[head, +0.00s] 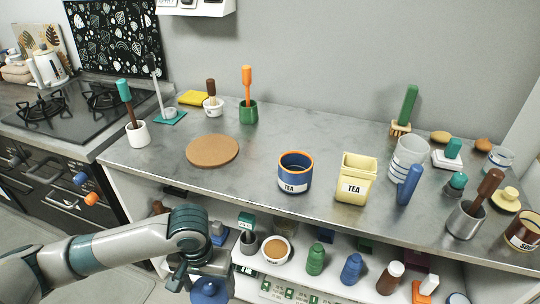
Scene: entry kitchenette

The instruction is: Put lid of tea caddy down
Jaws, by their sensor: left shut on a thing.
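A round blue tea caddy (294,176) with an orange rim and a TEA label stands open near the counter's front edge. A square pale yellow tea caddy (355,181), also labelled TEA, stands open to its right. My left gripper (203,278) is low in front of the counter edge, left of both caddies. It is shut on a rounded blue thing (208,293), which looks like the blue caddy's lid. The gripper and the bottom picture edge hide part of it. My right gripper is not in view.
A round cork mat (212,151) lies bare on the counter (245,158), with free room between it and the blue caddy. A ribbed glass (408,160) and a yellow knobbed lid (507,199) are to the right. Below, an open shelf holds several bottles and cups.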

